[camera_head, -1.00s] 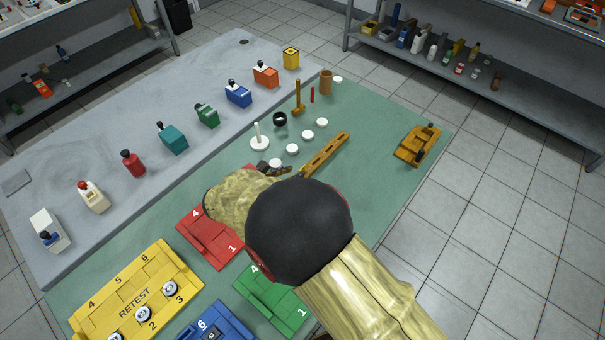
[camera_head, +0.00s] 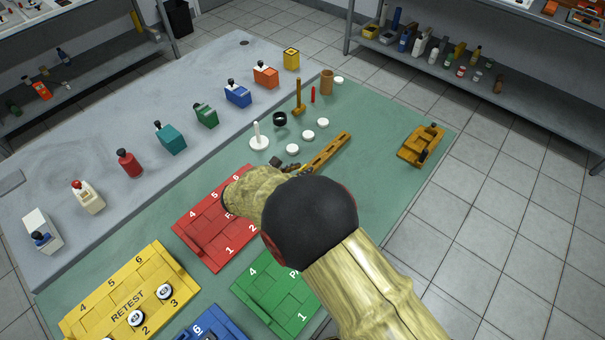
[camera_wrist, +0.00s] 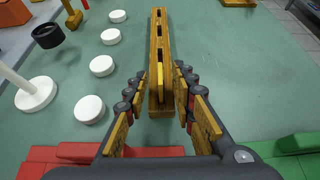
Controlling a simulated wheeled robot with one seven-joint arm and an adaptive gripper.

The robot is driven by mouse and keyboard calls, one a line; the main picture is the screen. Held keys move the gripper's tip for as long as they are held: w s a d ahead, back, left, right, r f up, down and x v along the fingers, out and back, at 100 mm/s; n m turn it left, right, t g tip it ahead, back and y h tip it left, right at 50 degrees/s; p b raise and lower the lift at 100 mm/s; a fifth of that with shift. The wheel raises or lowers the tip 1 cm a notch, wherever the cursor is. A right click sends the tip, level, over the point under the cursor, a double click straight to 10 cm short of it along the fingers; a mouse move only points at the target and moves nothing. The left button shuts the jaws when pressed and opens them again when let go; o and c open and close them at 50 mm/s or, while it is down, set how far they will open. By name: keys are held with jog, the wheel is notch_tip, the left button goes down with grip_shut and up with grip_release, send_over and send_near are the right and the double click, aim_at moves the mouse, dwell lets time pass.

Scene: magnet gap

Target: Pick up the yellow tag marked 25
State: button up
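A long wooden rack (camera_wrist: 158,28) with slots runs away from me in the wrist view; in the head view the rack (camera_head: 330,152) lies right of the white discs. A thin yellow tag (camera_wrist: 161,82) stands edge-on at the rack's near end. Its marking does not show, so I cannot read 25 on it. My gripper (camera_wrist: 160,88) is open, with one finger on each side of the tag and visible gaps between. In the head view my gripper (camera_head: 287,165) is mostly hidden behind my own arm, at the rack's near end.
Several white discs (camera_wrist: 102,66) and a white peg stand (camera_wrist: 36,94) lie left of the rack. A red tray (camera_head: 207,243), a green tray (camera_head: 275,290) and a yellow RETEST tray (camera_head: 125,290) are nearer. The green mat right of the rack is clear up to a wooden block (camera_head: 420,146).

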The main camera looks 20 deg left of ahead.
jog(key=shift+c, duration=1)
jog(key=c, duration=0.4)
grip_shut()
jog(key=shift+r, duration=0.15)
